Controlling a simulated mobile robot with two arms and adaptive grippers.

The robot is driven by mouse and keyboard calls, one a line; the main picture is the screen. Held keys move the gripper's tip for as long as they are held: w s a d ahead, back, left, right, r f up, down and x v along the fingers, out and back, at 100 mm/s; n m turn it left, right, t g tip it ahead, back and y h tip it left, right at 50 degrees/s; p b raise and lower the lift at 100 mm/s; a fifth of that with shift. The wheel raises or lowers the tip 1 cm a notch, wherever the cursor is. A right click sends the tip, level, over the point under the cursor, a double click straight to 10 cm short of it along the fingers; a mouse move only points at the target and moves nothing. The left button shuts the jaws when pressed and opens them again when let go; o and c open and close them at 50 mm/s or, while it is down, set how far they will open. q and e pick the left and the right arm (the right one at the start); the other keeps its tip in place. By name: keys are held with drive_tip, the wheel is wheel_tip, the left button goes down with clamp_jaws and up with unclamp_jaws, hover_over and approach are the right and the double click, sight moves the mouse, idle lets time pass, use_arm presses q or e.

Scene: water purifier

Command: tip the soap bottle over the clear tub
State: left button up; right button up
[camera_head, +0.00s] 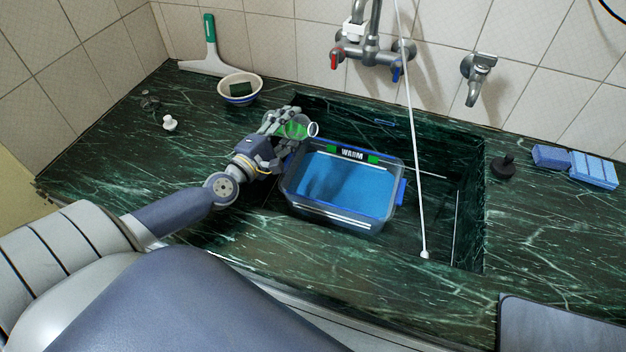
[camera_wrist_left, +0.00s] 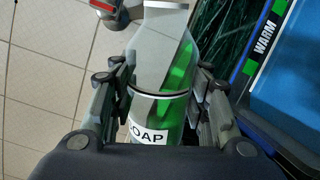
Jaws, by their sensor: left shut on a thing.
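The soap bottle (camera_head: 298,127) is clear with green liquid and is held by my left gripper (camera_head: 283,128) at the upper left of the clear tub. It lies strongly tilted, its round mouth towards the tub. In the left wrist view the bottle (camera_wrist_left: 162,75) with its SOAP label sits between the two fingers of the left gripper (camera_wrist_left: 160,95), which is shut on it. The clear tub (camera_head: 340,217) has blue rims, a WARM label and blue liquid inside; it stands in the sink. Its edge also shows in the left wrist view (camera_wrist_left: 250,85). My right gripper is not in view.
The dark green sink (camera_head: 440,205) surrounds the tub. A white rod (camera_head: 413,150) slants down right of the tub. A bowl with a sponge (camera_head: 240,90) and a squeegee (camera_head: 209,50) are at back left. Blue sponges (camera_head: 575,165) and a black stopper (camera_head: 504,166) lie right. Taps (camera_head: 365,50) hang above.

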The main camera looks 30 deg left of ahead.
use_arm(q)
drive_tip(key=shift+a+r+m+p, duration=0.2)
drive_tip(key=shift+r+m+p, duration=0.4)
drive_tip(key=shift+m+p, duration=0.35)
idle(1.5)
drive_tip(key=shift+f+m, duration=0.1)
drive_tip(key=shift+m, duration=0.15)
idle(1.3)
